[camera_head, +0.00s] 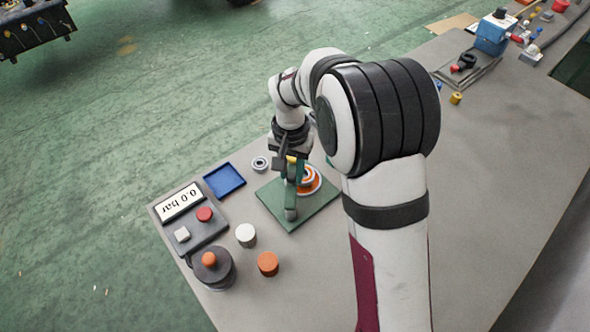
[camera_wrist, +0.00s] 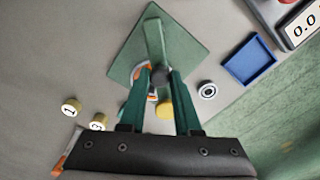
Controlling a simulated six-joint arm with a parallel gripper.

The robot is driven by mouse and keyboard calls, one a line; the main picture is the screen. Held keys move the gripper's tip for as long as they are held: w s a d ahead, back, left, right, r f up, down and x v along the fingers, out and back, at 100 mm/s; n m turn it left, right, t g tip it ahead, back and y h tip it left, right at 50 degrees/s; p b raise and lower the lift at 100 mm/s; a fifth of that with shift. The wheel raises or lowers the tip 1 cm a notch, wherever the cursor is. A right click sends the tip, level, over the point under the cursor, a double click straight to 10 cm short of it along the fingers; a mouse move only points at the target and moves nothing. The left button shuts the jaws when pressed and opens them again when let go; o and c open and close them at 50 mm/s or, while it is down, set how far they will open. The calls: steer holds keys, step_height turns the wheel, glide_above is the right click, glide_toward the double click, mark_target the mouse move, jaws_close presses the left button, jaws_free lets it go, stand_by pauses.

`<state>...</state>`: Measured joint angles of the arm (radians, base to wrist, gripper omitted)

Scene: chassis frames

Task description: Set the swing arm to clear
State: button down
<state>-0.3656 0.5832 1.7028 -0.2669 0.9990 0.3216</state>
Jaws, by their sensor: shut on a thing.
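A square green plate (camera_head: 268,198) lies on the bench and carries the green swing arm (camera_head: 290,213). The swing arm's bar (camera_wrist: 154,38) also shows in the wrist view, running from the plate's upper part down to between my fingers. My gripper (camera_head: 291,182) is lowered over the plate. In the wrist view its two green fingers (camera_wrist: 161,74) are close around a dark knob (camera_wrist: 160,79) at the bar's near end. Orange and white rings (camera_head: 313,181) sit on the plate beside and partly behind the gripper. My fingers hide part of the rings and bar.
A dark panel with a display reading 0.0 bar (camera_head: 181,201) stands at the left, near a blue tray (camera_head: 224,180) and a small ring (camera_head: 260,163). A white cylinder (camera_head: 246,235), an orange cylinder (camera_head: 268,263) and a dark round knob (camera_head: 213,268) stand in front.

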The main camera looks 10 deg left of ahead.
steer(key=shift+s+a+n, duration=0.45)
steer(key=shift+a+n, duration=0.2)
steer(key=shift+n, duration=1.4)
steer(key=shift+s+a+n, duration=0.45)
steer(key=shift+a+n, duration=0.25)
steer(key=shift+n, duration=1.3)
steer(key=shift+s+a+n, duration=0.45)
steer(key=shift+a+n, duration=0.2)
steer(key=shift+n, duration=1.4)
steer(key=c, duration=0.6)
jaws_free()
step_height(320, 180, up, 16)
steer(key=shift+f, duration=0.1)
